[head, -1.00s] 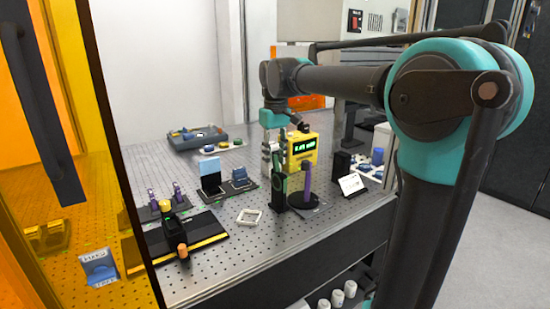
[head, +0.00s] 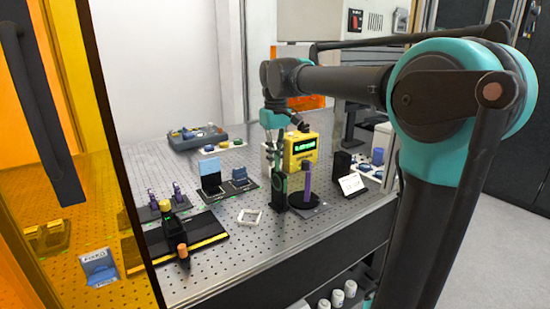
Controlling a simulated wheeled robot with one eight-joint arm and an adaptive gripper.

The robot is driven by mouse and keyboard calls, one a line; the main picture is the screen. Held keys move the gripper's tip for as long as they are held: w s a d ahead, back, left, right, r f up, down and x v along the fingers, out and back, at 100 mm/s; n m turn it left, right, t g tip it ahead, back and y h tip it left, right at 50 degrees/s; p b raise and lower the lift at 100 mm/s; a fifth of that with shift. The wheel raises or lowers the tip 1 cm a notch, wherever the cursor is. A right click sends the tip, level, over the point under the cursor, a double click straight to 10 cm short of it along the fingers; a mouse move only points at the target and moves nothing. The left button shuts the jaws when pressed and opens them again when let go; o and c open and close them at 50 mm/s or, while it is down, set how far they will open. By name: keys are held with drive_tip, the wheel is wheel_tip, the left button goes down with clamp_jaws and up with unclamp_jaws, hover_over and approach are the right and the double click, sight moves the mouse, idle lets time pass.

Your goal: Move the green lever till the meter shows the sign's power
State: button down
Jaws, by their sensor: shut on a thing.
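The yellow meter (head: 304,149) stands on the perforated table behind my gripper. Its dark screen shows green characters too small to read. A slim black post (head: 279,193) stands in front of the meter, and the green lever (head: 282,171) shows small at its upper part. My gripper (head: 277,158) reaches down to the lever and is shut on it; the fingers hide part of the lever and some of the meter's left side. The small white sign (head: 352,185) leans against a black block to the right; its writing is illegible.
A white square frame (head: 250,216) lies to the left. A blue plate in a black holder (head: 209,176) stands further left. Bare table (head: 232,258) lies in front.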

sight(277, 160)
drive_tip(key=shift+s+d, duration=0.2)
drive_tip(key=shift+s, duration=0.05)
drive_tip(key=c, duration=1.5)
unclamp_jaws()
drive_tip(key=shift+r, duration=0.1)
drive_tip(key=shift+c, duration=0.2)
drive_tip(key=shift+r, duration=0.1)
wheel_tip(277, 160, up, 12)
